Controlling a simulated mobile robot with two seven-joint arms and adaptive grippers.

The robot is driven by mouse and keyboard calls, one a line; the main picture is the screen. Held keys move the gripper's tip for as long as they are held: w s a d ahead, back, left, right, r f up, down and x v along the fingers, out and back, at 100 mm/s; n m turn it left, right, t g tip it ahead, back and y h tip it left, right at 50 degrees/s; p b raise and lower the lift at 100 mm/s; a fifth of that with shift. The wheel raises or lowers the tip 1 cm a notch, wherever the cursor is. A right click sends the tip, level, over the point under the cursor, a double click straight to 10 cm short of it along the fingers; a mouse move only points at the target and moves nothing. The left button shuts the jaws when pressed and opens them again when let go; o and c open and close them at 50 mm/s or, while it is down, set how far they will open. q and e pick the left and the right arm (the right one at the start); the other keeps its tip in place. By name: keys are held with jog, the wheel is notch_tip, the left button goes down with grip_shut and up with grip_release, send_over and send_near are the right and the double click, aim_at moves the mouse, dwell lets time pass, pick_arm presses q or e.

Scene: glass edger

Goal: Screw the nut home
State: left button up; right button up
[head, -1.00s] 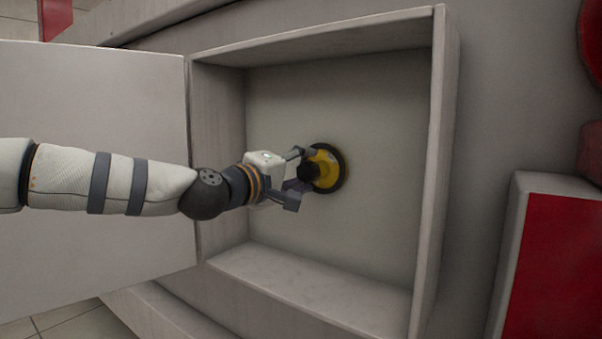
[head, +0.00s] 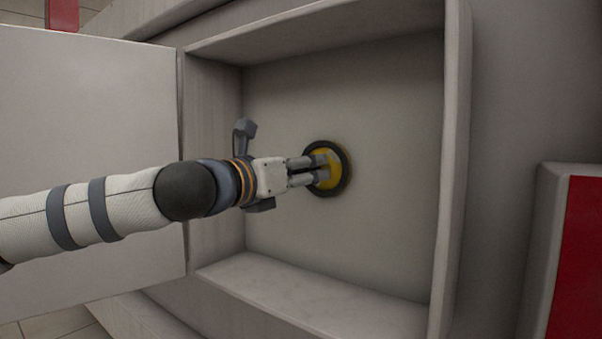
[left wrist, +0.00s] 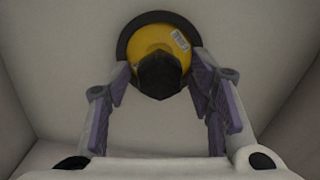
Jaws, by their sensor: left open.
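The nut is the black faceted piece (left wrist: 160,75) on the front of a yellow disc with a black rim (left wrist: 150,42), in the left wrist view. In the head view the yellow disc (head: 334,179) sits against the back wall of the recess, and my gripper hides the nut. My left gripper (head: 322,170) reaches in from the left, up to the disc. It is open; in the left wrist view its fingertips (left wrist: 161,75) stand on either side of the nut, with a gap on each side. My right gripper is not in view.
The box-like recess has pale walls, with its right wall (head: 452,170) and lower ledge (head: 315,295) standing out around my gripper. A large pale panel (head: 90,110) is at the left. A red-faced block (head: 580,260) stands outside at the right.

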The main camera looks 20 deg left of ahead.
pick_arm(q)
grip_shut()
jog(key=m+p, duration=0.5)
jog(key=m, duration=2.2)
jog(key=shift+m, duration=0.3)
grip_release()
jog(key=shift+w, duration=0.1)
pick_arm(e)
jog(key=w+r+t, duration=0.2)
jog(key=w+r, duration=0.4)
pick_arm(q)
jog(key=shift+f, duration=0.1)
